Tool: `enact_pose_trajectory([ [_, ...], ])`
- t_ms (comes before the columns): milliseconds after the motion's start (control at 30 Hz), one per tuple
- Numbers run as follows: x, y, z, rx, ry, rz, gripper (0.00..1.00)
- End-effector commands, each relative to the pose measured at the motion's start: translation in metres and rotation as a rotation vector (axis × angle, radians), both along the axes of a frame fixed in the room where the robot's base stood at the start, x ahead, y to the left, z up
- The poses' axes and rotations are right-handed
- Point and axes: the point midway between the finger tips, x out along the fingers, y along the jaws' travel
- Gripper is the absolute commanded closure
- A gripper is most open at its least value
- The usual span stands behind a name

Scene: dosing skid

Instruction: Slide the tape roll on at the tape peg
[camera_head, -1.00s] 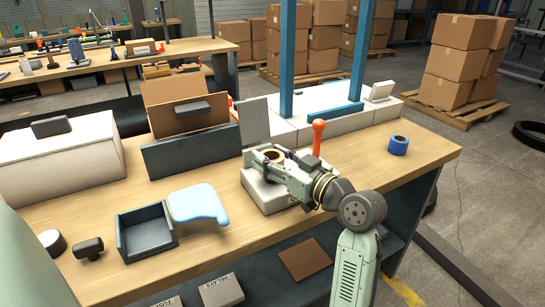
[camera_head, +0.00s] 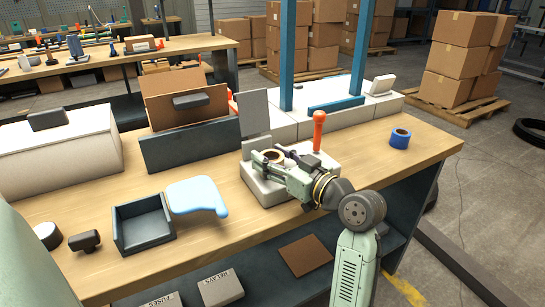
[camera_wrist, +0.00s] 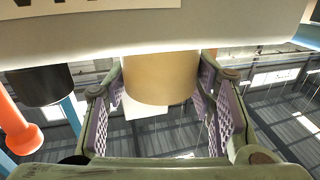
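A tan tape roll (camera_head: 271,156) is at the pale block (camera_head: 262,192) on the workbench. In the wrist view, the roll (camera_wrist: 161,76) sits between the two purple finger pads, its sides against them. My gripper (camera_head: 280,158) is shut on it; it also shows in the wrist view (camera_wrist: 160,95). The wrist picture is upside down, so the roll stands on or just over the pale block (camera_wrist: 200,25). The tape peg is not visible; the roll and fingers may hide it. I cannot tell how far the roll is on it.
An orange-handled lever (camera_head: 318,130) rises from the block close to my gripper. A blue tape roll (camera_head: 400,138) lies to the right on the bench. A dark open bin (camera_head: 143,230) and a light-blue piece (camera_head: 195,197) lie to the left. The right bench end is mostly clear.

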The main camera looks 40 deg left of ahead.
Motion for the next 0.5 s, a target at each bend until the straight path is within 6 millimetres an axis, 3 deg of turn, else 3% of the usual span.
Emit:
enact_pose_trajectory([
  [267,0.0000,0.0000,0.0006,0.000,0.000,0.000,0.30],
  [500,0.0000,0.0000,0.0004,0.000,0.000,0.000,0.30],
])
